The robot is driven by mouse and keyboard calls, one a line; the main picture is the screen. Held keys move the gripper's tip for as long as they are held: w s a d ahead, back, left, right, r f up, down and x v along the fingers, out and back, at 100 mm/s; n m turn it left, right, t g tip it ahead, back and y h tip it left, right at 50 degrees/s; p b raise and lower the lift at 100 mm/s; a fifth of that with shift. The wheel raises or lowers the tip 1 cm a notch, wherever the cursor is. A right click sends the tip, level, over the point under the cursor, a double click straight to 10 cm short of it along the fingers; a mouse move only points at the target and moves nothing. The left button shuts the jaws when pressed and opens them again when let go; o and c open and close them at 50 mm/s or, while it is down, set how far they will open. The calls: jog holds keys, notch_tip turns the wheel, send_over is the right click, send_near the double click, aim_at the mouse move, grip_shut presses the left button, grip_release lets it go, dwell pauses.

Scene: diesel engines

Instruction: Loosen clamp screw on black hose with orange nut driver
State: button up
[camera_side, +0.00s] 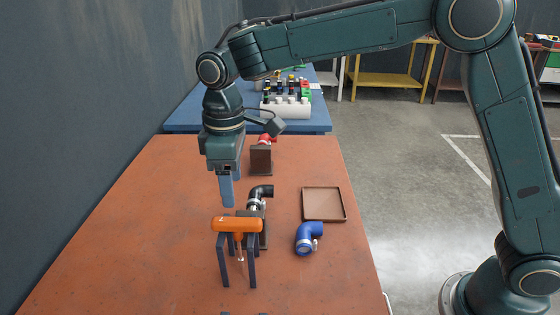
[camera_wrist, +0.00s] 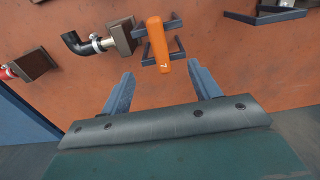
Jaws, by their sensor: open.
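The orange nut driver (camera_side: 237,224) hangs upright in a dark blue stand (camera_side: 252,270), its orange handle on top and its shaft pointing down. In the wrist view the orange handle (camera_wrist: 158,44) lies ahead of the fingers. The black hose (camera_side: 262,191) is an elbow on a brown block, with a silver clamp (camera_side: 253,204) around it; the hose (camera_wrist: 75,43) and clamp (camera_wrist: 97,43) also show in the wrist view. The clamp screw is too small to make out clearly. My gripper (camera_wrist: 160,82) is open and empty, behind and above the stand; it also shows in the side view (camera_side: 227,205).
A blue hose elbow (camera_side: 308,238) with a clamp lies on the orange table, right of the stand. A brown tray (camera_side: 345,213) is empty. A block with a red hose (camera_side: 265,140) stands farther back. The table's left side is clear.

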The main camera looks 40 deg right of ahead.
aim_at(236, 219)
jog(key=shift+f, duration=4.7)
grip_shut()
jog(key=shift+r, duration=0.1)
notch_tip(236, 219, up, 16)
dwell(0.5)
